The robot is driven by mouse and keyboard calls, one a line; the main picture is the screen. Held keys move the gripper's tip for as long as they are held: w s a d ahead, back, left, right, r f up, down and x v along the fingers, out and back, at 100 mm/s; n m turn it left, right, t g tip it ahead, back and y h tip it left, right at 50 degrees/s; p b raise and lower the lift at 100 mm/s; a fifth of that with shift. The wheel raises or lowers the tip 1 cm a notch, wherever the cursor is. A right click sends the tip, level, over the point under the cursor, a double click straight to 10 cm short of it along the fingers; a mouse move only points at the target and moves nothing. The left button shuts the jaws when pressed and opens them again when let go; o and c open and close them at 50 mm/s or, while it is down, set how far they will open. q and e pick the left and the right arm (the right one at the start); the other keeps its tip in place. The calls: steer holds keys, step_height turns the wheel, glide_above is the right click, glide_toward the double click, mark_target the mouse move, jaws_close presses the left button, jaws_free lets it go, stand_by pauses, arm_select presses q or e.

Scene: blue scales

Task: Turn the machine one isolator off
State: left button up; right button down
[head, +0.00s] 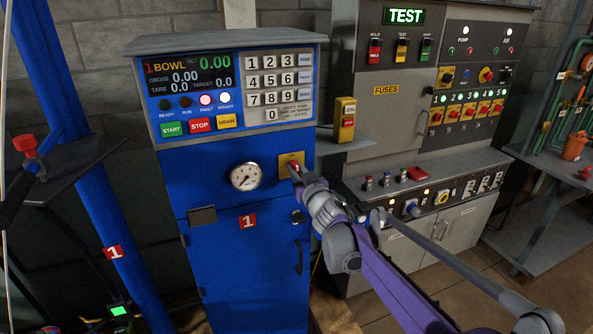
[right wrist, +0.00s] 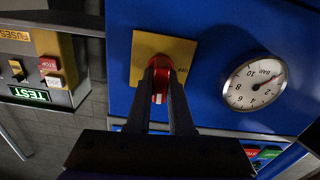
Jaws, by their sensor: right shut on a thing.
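The blue scales cabinet marked 1 (head: 215,235) stands in the middle of the head view. Its isolator is a red rotary knob (right wrist: 170,50) on a yellow plate (right wrist: 143,48), which also shows in the head view (head: 285,160) right of the gauge. My right gripper (right wrist: 160,65) has both fingers closed on the red knob; in the head view the gripper (head: 298,170) reaches the plate from the lower right. The fingers and the wrist hide part of the knob and plate. My left gripper is not in view.
A round white pressure gauge (head: 245,176) sits left of the isolator. Above are a lit display (head: 190,77), a keypad and green, red and yellow buttons. A yellow box with a red button (head: 345,120) is to the right, beside a grey test panel (head: 400,100).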

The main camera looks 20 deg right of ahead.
steer(key=n, duration=0.4)
steer(key=shift+a, duration=0.15)
steer(key=n, duration=0.4)
steer(key=shift+a+n+p, duration=0.1)
steer(key=shift+n+p, duration=0.2)
steer(key=n+p, duration=0.1)
steer(key=n, duration=0.3)
steer(key=shift+f, duration=0.15)
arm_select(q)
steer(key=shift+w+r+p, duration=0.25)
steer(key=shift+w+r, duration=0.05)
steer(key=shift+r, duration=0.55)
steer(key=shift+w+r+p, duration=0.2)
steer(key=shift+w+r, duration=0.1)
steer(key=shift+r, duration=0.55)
arm_select(e)
steer(key=shift+a+f+n, duration=0.1)
steer(key=shift+f+n, duration=0.05)
steer(key=shift+n, duration=1.95)
steer(key=c, duration=0.8)
jaws_free()
steer(key=shift+s, duration=0.1)
